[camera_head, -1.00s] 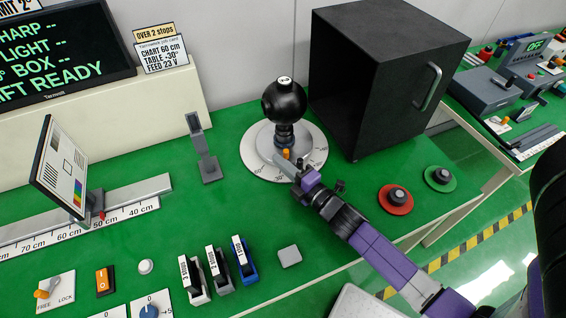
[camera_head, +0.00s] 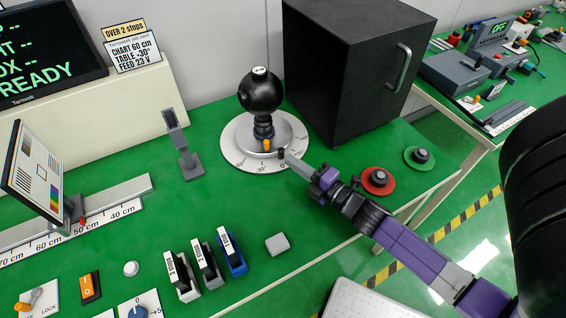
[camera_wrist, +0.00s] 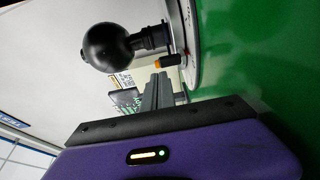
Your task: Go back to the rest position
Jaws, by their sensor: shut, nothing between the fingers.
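My gripper (camera_head: 290,160) is shut and empty, at the end of my purple and black arm. The black ball-shaped gimbal camera (camera_head: 260,92) stands upright on that table. A small orange peg (camera_head: 266,145) sits on the table at the ball's foot. In the wrist view the shut fingers (camera_wrist: 158,92) point toward the ball camera (camera_wrist: 106,46) and the orange-tipped peg (camera_wrist: 168,61). I cannot tell whether the fingertips touch the table rim.
A black open-fronted box (camera_head: 330,75) stands right behind the dial table. A grey stand (camera_head: 186,150), chart panel (camera_head: 34,172) and several coloured clips (camera_head: 205,265) are to the left and front.

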